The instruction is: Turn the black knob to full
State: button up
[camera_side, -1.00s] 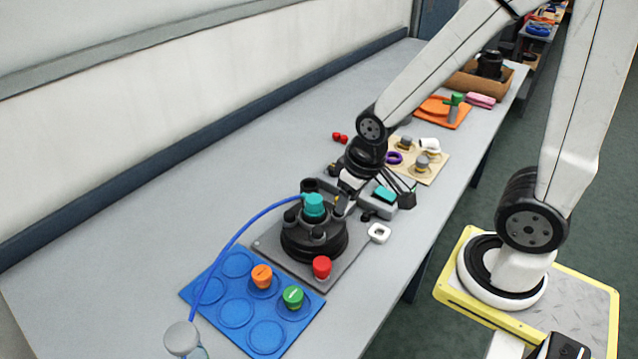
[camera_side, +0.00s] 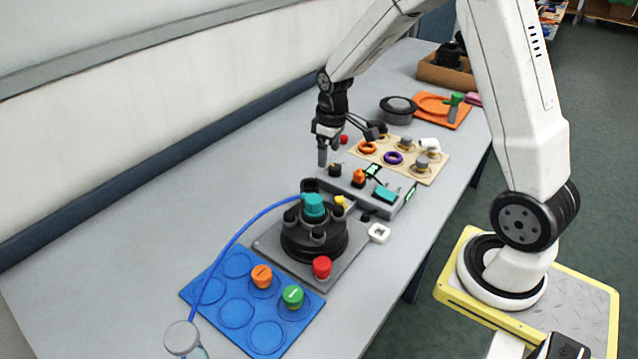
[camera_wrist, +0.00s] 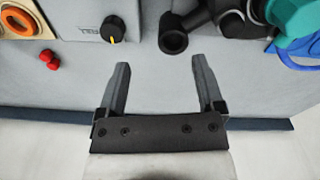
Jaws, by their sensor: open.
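The black knob (camera_wrist: 113,29) has a yellow pointer line and sits on the grey control box, at the top of the wrist view. In the side view the knob (camera_side: 335,170) is at the box's left end, close to my gripper. My gripper (camera_wrist: 160,62) is open and empty, its two fingers spread over bare table. In the wrist view the knob lies beyond the fingertips, a little left of the left finger, and nothing touches it. In the side view my gripper (camera_side: 322,158) hangs beside the box's wall-side end.
The control box (camera_side: 404,203) also carries an orange knob (camera_side: 358,178) and a teal button (camera_side: 385,193). A black turret (camera_side: 314,243) with a teal cap and blue hose stands in front. Table toward the wall is clear.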

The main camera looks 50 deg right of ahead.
jog(key=n, duration=0.1)
send_over(335, 166)
notch_tip(335, 166, down, 2)
jog(key=shift+f+g, duration=0.2)
jog(key=shift+g, duration=0.2)
jog(key=shift+f, duration=0.1)
jog(key=shift+f, duration=3.75)
grip_shut()
